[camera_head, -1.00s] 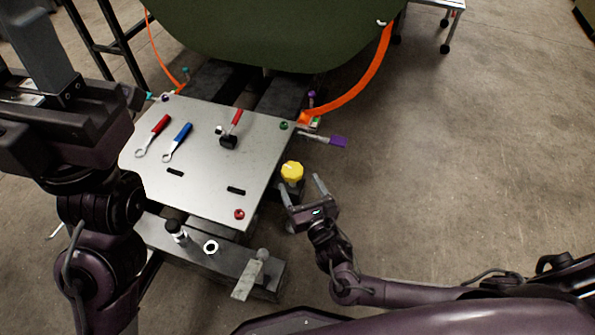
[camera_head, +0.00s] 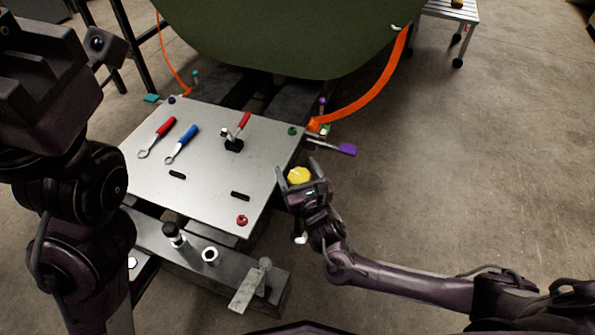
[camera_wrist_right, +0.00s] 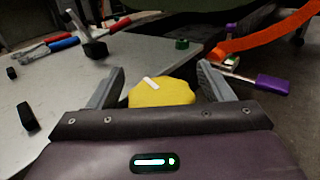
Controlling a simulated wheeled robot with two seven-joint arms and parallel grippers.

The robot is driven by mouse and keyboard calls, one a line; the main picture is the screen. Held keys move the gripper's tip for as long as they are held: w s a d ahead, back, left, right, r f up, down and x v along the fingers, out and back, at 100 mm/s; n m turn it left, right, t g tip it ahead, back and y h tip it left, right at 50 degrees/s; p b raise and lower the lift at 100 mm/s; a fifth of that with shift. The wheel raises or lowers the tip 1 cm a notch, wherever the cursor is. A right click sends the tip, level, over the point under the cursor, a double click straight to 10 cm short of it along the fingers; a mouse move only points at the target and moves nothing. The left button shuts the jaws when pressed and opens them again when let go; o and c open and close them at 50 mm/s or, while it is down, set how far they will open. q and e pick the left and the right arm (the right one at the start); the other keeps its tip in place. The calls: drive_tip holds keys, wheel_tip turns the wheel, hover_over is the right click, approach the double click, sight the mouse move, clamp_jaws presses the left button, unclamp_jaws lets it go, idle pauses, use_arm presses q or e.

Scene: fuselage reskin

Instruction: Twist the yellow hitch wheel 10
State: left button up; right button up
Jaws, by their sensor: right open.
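The yellow hitch wheel (camera_head: 299,176) is a small lobed knob at the right edge of the metal plate. In the right wrist view the wheel (camera_wrist_right: 162,92) sits between the two fingers, with a white mark on its top. My right gripper (camera_head: 302,175) is open, with a finger on each side of the wheel. In the wrist view the gripper (camera_wrist_right: 162,85) shows gaps between fingers and wheel. The wheel's lower part is hidden behind the gripper body. My left arm stands at the left of the head view; its fingers are not visible.
The metal plate (camera_head: 205,190) carries a red-handled wrench (camera_head: 158,136), a blue-handled wrench (camera_head: 182,144) and a black-based, red-handled tool (camera_head: 237,134). The floor to the right is clear.

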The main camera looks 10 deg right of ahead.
drive_tip(key=c, duration=1)
drive_tip(key=shift+o, duration=0.2)
drive_tip(key=shift+n+y+p, duration=0.3)
drive_tip(key=shift+y, duration=0.1)
